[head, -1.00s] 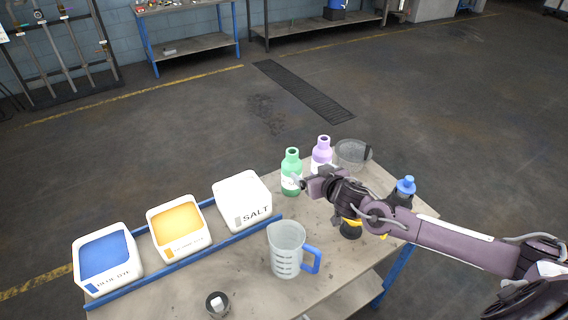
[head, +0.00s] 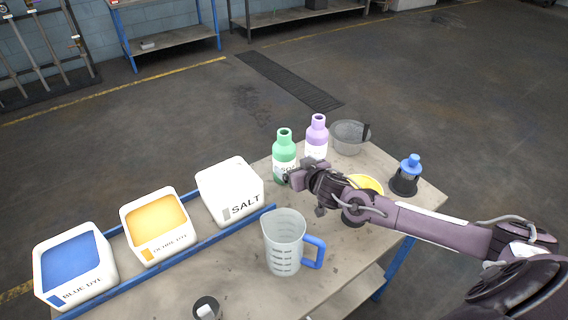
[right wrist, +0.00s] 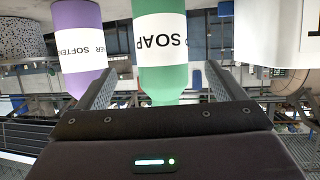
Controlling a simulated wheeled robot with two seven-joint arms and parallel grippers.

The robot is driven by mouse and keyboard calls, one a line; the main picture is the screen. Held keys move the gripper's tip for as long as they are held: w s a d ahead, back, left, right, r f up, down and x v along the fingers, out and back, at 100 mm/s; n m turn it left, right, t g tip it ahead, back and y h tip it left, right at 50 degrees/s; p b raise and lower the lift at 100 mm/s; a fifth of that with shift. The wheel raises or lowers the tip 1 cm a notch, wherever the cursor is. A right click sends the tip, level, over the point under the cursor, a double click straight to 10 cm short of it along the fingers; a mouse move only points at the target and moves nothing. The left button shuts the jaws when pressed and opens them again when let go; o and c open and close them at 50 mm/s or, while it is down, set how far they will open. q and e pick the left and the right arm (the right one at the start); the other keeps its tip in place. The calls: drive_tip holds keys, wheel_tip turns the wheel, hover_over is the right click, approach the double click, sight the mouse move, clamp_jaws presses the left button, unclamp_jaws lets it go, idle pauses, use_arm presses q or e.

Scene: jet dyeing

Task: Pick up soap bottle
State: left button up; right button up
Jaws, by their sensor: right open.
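The soap bottle (head: 284,150) is green with a white label and stands upright near the table's far edge. In the right wrist view the soap bottle (right wrist: 161,78) shows upside down, its label reading SOAP, lined up between the two fingers. My right gripper (head: 289,179) is open, low at the right side of the soap bottle and hiding part of its lower body. In the right wrist view the fingers of the right gripper (right wrist: 158,88) are apart, with no clear contact on the bottle. My left gripper is out of view.
A purple softener bottle (head: 316,137) stands close beside the soap bottle. A salt tub (head: 229,190) is to its left. A measuring jug (head: 283,246) stands nearer. A grey bowl (head: 347,138), a yellow bowl (head: 369,183) and a blue-topped bottle (head: 405,181) are to the right.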

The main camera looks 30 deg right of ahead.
sight(290, 161)
drive_tip(key=shift+p+x, duration=0.3)
drive_tip(key=shift+x, duration=0.7)
drive_tip(key=p+x, duration=0.1)
drive_tip(key=x, duration=0.2)
drive_tip(key=shift+w+a+r, duration=0.1)
drive_tip(key=shift+w+r, duration=0.05)
drive_tip(key=shift+w+f, duration=0.35)
drive_tip(key=shift+w, duration=0.25)
drive_tip(key=c, duration=1.2)
drive_tip(key=shift+r, duration=0.1)
drive_tip(key=shift+c, duration=0.7)
